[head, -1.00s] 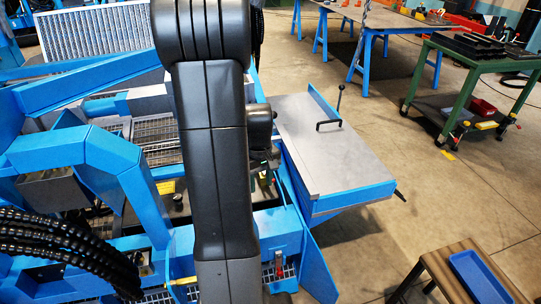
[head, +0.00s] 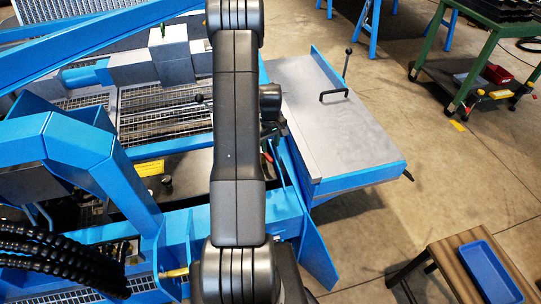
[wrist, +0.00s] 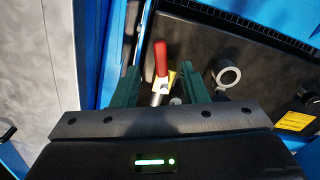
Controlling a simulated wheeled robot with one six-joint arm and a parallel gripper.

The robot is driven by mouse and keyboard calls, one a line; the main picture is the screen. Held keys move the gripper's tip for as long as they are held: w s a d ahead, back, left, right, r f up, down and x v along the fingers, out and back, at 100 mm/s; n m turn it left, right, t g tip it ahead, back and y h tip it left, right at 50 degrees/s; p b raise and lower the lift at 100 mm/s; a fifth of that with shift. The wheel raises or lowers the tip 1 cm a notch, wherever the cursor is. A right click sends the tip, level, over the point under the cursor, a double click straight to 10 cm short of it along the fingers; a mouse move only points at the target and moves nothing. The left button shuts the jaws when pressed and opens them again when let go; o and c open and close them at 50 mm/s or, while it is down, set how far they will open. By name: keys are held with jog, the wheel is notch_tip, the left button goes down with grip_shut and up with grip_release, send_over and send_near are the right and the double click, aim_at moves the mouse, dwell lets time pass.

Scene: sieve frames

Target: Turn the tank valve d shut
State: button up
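A valve with a red lever handle (wrist: 161,58) and a silver body (wrist: 159,90) shows in the wrist view, on the black top of the tank (wrist: 205,50). A yellow tag lies beside it. I cannot read a letter on it, so I cannot tell whether it is valve d. My gripper (wrist: 160,68) is open, with its two dark green fingers apart on either side of the handle as seen in this view. I cannot tell whether they touch it. In the head view my arm hides most of the gripper and valve.
A grey ring-shaped fitting (wrist: 228,76) and a yellow label (wrist: 295,121) are right of the valve. Blue frame beams (head: 130,185) surround the tank closely. A grey-topped blue bench (head: 335,125) stands right. A stool with a blue tray (head: 488,268) stands front right.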

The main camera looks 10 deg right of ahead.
aim_at(270, 159)
notch_tip(270, 159, down, 7)
jog(key=shift+f, duration=0.1)
dwell(0.4)
grip_shut()
